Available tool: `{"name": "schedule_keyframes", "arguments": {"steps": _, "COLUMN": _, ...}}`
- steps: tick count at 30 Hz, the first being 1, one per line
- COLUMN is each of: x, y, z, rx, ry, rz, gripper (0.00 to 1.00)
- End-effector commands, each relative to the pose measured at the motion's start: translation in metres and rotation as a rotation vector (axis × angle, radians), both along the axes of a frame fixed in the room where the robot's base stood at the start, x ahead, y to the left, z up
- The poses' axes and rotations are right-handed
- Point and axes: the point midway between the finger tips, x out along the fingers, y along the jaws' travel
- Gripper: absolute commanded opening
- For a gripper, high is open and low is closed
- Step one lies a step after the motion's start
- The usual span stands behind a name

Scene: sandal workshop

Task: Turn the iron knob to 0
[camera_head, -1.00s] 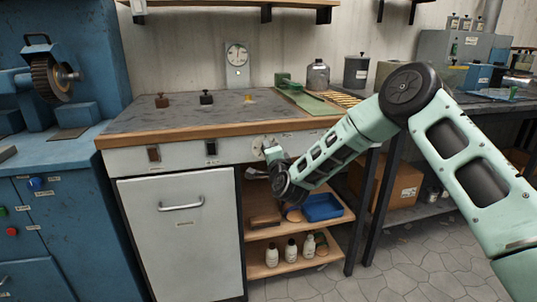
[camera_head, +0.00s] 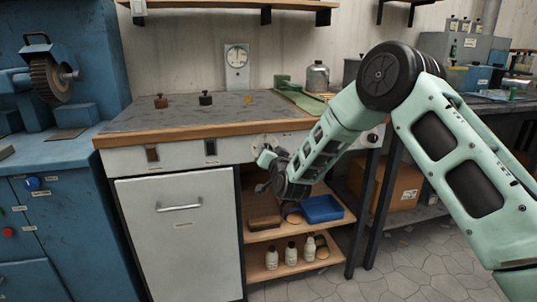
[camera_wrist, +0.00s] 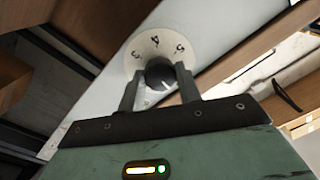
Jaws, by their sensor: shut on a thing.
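A dark round knob (camera_wrist: 159,73) sits on a white dial (camera_wrist: 143,50) with the numbers 3, 4 and 5 showing in the wrist view. My gripper (camera_wrist: 158,82) is shut on the knob, one finger at each side. The knob's pointer mark and the 0 are not clear to see. In the head view my gripper (camera_head: 266,158) is at the front panel of the bench (camera_head: 225,150), and its wrist hides most of this knob. The panel's lettering is too small to read.
A second dark knob (camera_head: 373,138) is at the panel's right end, close to my forearm. Two switches (camera_head: 152,154) are on the left. Below my gripper is an open shelf with a blue tray (camera_head: 322,208) and white bottles (camera_head: 271,258). A cabinet door (camera_head: 180,240) is shut.

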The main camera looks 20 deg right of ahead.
Motion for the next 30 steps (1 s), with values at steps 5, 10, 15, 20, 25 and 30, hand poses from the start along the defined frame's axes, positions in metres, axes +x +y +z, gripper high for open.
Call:
{"name": "schedule_keyframes", "arguments": {"steps": 5, "x": -0.0006, "y": 0.0007, "z": -0.0014, "rx": -0.052, "ry": 0.003, "rz": 0.001, "gripper": 0.11}}
{"name": "schedule_keyframes", "arguments": {"steps": 10, "x": -0.0006, "y": 0.0001, "z": -0.0016, "rx": -0.074, "ry": 0.004, "rz": 0.001, "gripper": 0.11}}
{"name": "schedule_keyframes", "arguments": {"steps": 15, "x": -0.0006, "y": 0.0001, "z": -0.0018, "rx": -0.077, "ry": 0.004, "rz": 0.001, "gripper": 0.11}}
{"name": "schedule_keyframes", "arguments": {"steps": 20, "x": -0.0007, "y": 0.0001, "z": -0.0019, "rx": -0.077, "ry": 0.004, "rz": 0.001, "gripper": 0.11}}
{"name": "schedule_keyframes", "arguments": {"steps": 25, "x": -0.0006, "y": 0.0002, "z": -0.0017, "rx": -0.076, "ry": 0.004, "rz": 0.001, "gripper": 0.56}}
{"name": "schedule_keyframes", "arguments": {"steps": 30, "x": -0.0003, "y": 0.0001, "z": -0.001, "rx": -0.075, "ry": 0.002, "rz": 0.0, "gripper": 0.56}}
